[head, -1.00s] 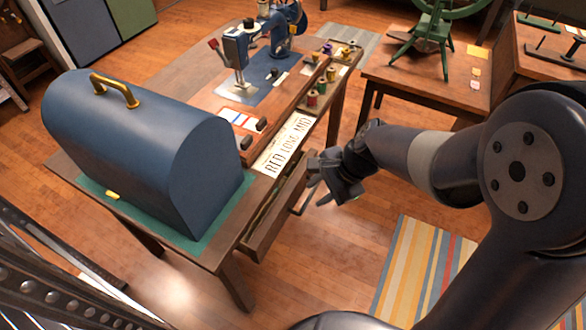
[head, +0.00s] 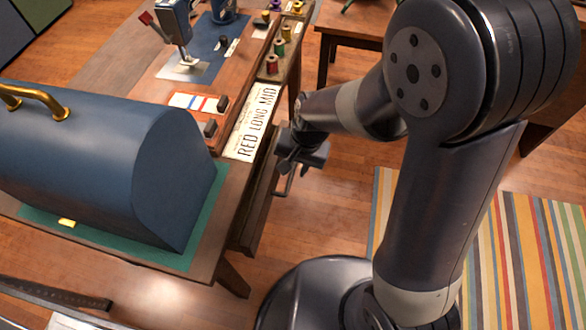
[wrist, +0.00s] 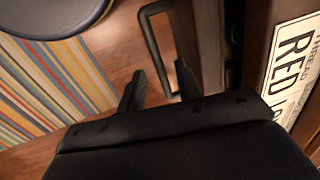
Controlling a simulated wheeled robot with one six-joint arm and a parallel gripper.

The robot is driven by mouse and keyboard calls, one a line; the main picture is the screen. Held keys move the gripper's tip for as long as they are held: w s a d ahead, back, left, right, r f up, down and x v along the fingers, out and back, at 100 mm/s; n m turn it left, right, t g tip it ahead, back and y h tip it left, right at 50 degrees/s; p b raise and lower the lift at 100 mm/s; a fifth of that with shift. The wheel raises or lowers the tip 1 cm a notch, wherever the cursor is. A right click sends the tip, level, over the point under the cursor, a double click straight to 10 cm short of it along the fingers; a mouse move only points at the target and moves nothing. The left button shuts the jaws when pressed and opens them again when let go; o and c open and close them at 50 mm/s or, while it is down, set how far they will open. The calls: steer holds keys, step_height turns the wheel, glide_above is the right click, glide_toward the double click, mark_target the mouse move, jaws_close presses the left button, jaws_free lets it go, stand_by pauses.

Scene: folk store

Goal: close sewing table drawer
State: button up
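The sewing table (head: 222,190) has a wooden drawer (head: 258,205) at its right side. The drawer stands out a little from the table, and a narrow gap shows behind its front (wrist: 206,50) in the wrist view. A dark bar handle (head: 284,182) is on the drawer front, and the handle also shows in the wrist view (wrist: 150,45). My gripper (head: 300,165) is beside the drawer near the handle. In the wrist view its two fingers (wrist: 160,86) are apart with nothing between them. The handle is just beyond the fingertips; contact cannot be told.
A blue sewing machine case (head: 100,160) stands on a green mat (head: 205,230). A sign reading RED LONG MID (head: 252,122) lies on the table above the drawer. Thread spools (head: 272,65) stand farther back. A striped rug (head: 535,240) lies on the floor at right.

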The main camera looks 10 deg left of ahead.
steer(key=shift+a+f, duration=0.15)
steer(key=shift+f, duration=0.7)
steer(key=shift+c, duration=0.3)
jaws_close()
